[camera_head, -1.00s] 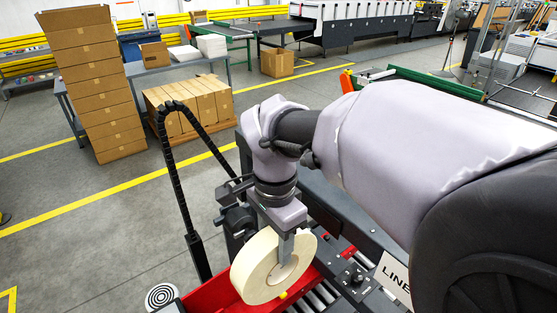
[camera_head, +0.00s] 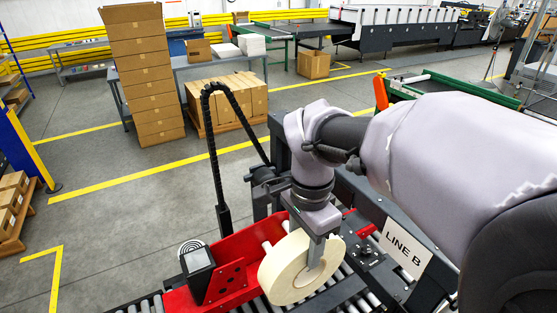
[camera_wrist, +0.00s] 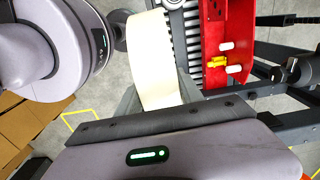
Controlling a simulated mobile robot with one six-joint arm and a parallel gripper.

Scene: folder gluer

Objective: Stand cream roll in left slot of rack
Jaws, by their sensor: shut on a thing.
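The cream roll (camera_head: 283,268) is a wide ring of tape, held upright on its edge, with its round face towards the body camera. My gripper (camera_head: 316,256) is shut on the roll's wall, one finger showing over its face and into the core. In the wrist view the roll (camera_wrist: 153,60) sits between the fingers, seen edge-on. A red part with white pegs, apparently the rack (camera_head: 256,238), stands behind and left of the roll. In the wrist view the red rack (camera_wrist: 215,95) is right of the roll, with a gap between. The roll hides part of the rack, so its slots are unclear.
A roller conveyor (camera_head: 345,290) lies below the roll. A dark box-like piece (camera_head: 198,258) stands at the rack's left end. A black bent hose (camera_head: 212,150) rises behind it. A LINE B sign (camera_head: 403,250) is at the right. Open floor (camera_head: 110,240) lies left.

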